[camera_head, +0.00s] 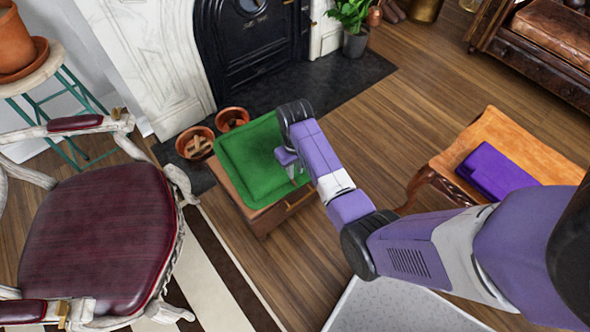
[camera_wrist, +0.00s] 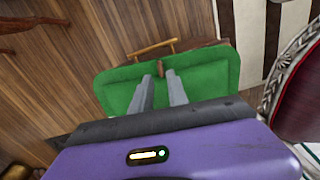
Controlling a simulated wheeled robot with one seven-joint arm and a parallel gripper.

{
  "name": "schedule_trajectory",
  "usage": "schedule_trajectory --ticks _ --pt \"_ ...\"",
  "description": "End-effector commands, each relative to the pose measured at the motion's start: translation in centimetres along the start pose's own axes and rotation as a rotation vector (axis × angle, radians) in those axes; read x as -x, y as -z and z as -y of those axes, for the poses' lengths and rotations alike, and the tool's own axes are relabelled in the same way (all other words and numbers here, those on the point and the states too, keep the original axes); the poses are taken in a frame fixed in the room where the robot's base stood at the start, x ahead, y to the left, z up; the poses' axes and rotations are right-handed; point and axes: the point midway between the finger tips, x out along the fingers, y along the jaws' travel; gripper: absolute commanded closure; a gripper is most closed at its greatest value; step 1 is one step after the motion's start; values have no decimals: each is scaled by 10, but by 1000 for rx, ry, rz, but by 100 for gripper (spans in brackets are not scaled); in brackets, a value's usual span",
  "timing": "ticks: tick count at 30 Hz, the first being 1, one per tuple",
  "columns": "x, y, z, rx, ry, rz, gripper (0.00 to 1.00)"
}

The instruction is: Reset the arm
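My gripper (camera_head: 294,174) hangs above the green cushion (camera_head: 240,153), which lies on a small wooden drawer stand (camera_head: 263,222). In the wrist view, the two grey fingers (camera_wrist: 160,78) point down over the green cushion (camera_wrist: 212,78) with a narrow gap between them. A small brown thing (camera_wrist: 160,68) shows between the fingertips. I cannot tell whether it is held or lies beyond them. The drawer's handle (camera_wrist: 152,47) shows just past the cushion's edge. My arm reaches in from the right in the head view.
A carved red-seated armchair (camera_head: 95,240) stands at the left. Terracotta pots (camera_head: 195,143) sit by the black fireplace (camera_head: 250,40). A wooden table (camera_head: 500,140) with a purple box (camera_head: 495,170) stands at the right. The wooden floor between is mostly clear.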

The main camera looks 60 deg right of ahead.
Motion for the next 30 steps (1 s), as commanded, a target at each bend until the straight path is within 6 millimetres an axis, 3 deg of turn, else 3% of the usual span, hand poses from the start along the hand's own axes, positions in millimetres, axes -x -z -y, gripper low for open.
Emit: schedule_trajectory --ticks 12,16,21,23,26,30 --pt "0 1 0 -4 -1 -5 80" --pt "1 20 -3 -13 -11 -81 80" --pt "34 79 -12 -31 -47 -354 80" --pt "45 89 -14 -30 -64 -456 80" --pt "63 95 -13 -15 -89 -618 80" --pt "90 80 -1 24 -107 -832 80"
